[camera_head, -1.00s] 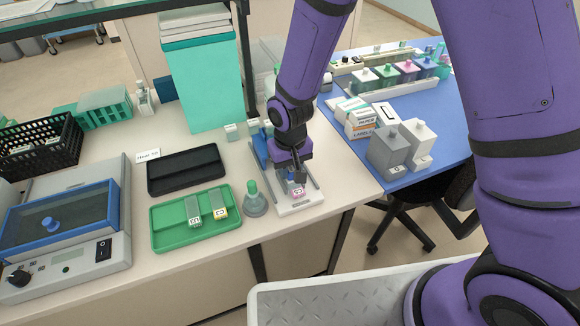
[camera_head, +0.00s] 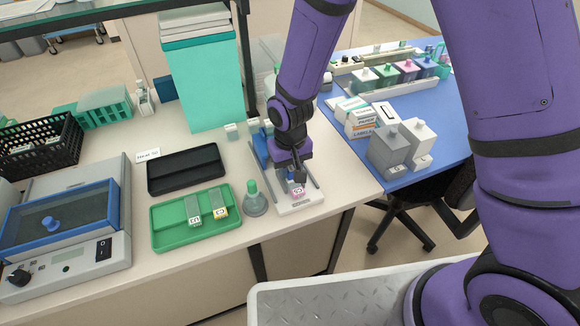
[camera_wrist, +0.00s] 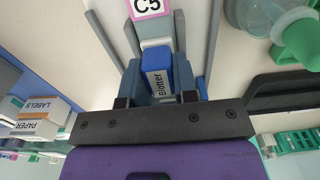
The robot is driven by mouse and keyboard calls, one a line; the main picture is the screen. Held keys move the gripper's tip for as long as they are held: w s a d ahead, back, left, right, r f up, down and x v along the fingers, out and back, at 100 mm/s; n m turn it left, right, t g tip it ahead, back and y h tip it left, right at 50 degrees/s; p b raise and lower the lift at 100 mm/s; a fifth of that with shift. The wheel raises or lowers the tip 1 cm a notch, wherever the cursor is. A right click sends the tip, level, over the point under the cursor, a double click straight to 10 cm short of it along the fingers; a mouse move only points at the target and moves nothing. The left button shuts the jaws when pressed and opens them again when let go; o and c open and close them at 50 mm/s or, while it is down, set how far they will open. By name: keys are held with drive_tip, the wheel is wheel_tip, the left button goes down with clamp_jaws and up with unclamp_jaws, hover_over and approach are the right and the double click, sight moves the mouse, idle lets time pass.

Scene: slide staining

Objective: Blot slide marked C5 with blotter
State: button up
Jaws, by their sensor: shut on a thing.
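The slide marked C5, with a pink label (camera_wrist: 147,7), lies at the top edge of the wrist view. In the head view its pink label (camera_head: 298,192) shows at the front of a pale holder (camera_head: 301,208) with grey side rails. My gripper (camera_wrist: 160,94) is shut on the blue blotter (camera_wrist: 181,70), whose white label reads "Blotter". The blotter is over the slide's line, just behind the label. I cannot tell whether it touches the glass. In the head view my gripper (camera_head: 292,174) points down over the holder and mostly hides the blotter.
A flask with a green top (camera_head: 254,200) stands close left of the holder. Further left are a green tray (camera_head: 172,236) with two slides, a black tray (camera_head: 186,169) and a heating device (camera_head: 112,262). Boxes and grey bottles (camera_head: 388,150) stand on the blue table right.

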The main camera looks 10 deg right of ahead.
drive_tip(key=shift+r, duration=3.5)
